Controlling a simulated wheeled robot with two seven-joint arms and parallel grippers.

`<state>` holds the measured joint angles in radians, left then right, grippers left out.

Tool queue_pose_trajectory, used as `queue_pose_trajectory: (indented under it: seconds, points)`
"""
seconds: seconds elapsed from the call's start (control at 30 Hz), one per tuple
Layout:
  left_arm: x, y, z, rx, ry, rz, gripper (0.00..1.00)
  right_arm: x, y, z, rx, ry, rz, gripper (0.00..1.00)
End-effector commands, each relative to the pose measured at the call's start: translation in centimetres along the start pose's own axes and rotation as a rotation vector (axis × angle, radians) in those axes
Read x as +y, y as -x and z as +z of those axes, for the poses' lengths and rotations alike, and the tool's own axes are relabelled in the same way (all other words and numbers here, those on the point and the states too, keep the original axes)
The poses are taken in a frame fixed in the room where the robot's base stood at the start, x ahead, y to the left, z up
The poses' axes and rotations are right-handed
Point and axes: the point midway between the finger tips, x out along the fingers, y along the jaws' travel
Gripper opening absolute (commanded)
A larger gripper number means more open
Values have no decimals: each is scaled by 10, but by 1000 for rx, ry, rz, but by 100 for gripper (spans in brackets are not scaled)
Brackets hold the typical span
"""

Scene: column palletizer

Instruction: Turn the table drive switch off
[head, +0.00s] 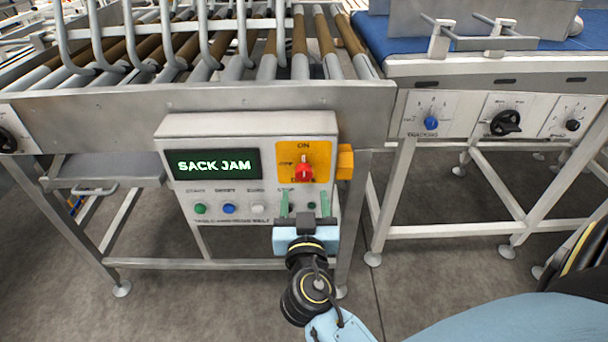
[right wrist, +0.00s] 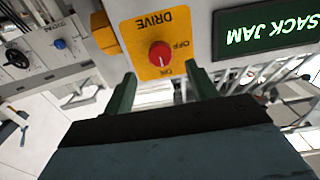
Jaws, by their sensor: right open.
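The drive switch is a red knob (head: 304,172) on an orange plate (head: 322,147) at the right of the white control box. Its pale mark appears to point up at the ON label; OFF is at the left. In the right wrist view the knob (right wrist: 159,54) and plate appear upside down, with DRIVE readable. My right gripper (head: 297,199) is open and empty, just below the knob in the head view. In the right wrist view its green fingers (right wrist: 160,72) stand apart, one toward each side of the knob, with no visible contact. My left gripper is not in view.
The control box (head: 250,128) has a green SACK JAM display (head: 213,164) and a row of buttons below, partly hidden by my gripper. An orange block (head: 346,162) sticks out at its right side. A roller conveyor (head: 190,50) is above; another panel with knobs (head: 507,122) is at right.

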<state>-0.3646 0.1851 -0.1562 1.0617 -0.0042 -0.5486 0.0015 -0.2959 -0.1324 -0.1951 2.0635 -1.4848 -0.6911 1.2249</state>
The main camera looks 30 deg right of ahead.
Motion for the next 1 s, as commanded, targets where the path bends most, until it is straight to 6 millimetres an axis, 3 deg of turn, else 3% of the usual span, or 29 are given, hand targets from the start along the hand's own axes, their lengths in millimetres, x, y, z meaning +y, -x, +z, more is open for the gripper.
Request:
queue_pose_trajectory:
  seconds: [0.1,0.3,0.5,0.77,1.0]
  points:
    - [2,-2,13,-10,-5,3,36,0,-27,-2,3,4,-1,57]
    - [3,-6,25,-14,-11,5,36,0,-57,-1,2,3,-1,57]
    - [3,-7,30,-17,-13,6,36,0,-69,0,-1,2,-1,57]
    - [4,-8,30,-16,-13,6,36,0,-70,1,-1,2,-1,57]
    - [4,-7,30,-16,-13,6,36,0,-70,1,-1,2,-1,27]
